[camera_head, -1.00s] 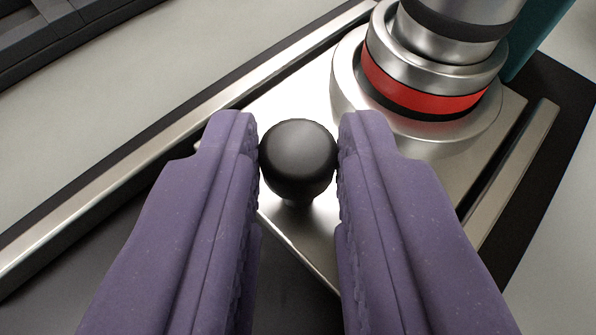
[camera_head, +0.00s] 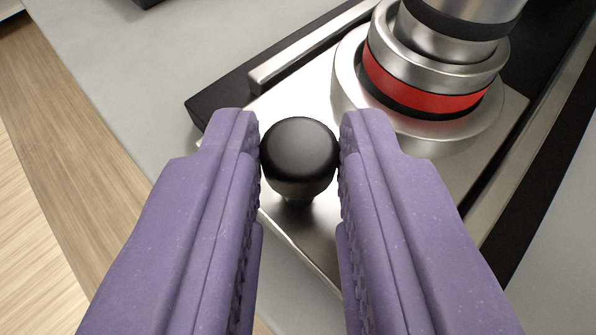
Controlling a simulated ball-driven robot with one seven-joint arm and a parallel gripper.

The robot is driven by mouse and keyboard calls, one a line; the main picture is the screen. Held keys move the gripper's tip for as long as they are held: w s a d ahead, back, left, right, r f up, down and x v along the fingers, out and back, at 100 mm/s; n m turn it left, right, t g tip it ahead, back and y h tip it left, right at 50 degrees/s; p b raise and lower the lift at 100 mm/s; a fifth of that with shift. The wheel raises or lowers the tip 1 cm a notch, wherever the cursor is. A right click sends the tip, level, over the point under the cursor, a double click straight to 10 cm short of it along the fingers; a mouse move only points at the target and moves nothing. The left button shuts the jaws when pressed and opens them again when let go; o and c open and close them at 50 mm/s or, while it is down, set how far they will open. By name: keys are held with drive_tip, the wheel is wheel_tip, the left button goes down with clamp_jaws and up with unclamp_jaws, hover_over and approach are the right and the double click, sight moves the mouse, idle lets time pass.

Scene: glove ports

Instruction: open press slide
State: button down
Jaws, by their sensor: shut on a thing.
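The press slide is a bright metal plate (camera_head: 320,95) that carries a stepped metal cylinder (camera_head: 440,70) with a red band (camera_head: 425,95) at the upper right. A round black knob (camera_head: 298,158) stands on a short stem at the plate's near corner. My gripper (camera_head: 299,160) has two purple fingers, one on each side of the knob, and is shut on it. The plate lies between metal rails (camera_head: 312,42) on a black base (camera_head: 215,110). The near part of the plate is partly hidden by my fingers.
A grey bench top (camera_head: 130,70) lies to the left of the base, with a wooden edge or floor (camera_head: 50,170) beyond it at the far left. A dark object (camera_head: 146,3) is cut off at the top edge. Grey surface also shows at the lower right.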

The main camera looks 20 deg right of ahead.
drive_tip(key=shift+s+a, duration=0.1)
drive_tip(key=shift+a, duration=0.1)
drive_tip(key=c, duration=0.9)
unclamp_jaws()
drive_tip(key=shift+c, duration=0.2)
drive_tip(key=p+v, duration=0.2)
drive_tip(key=v, duration=0.5)
drive_tip(key=shift+s+a, duration=0.15)
drive_tip(key=shift+s, duration=0.15)
drive_tip(key=shift+r, duration=0.15)
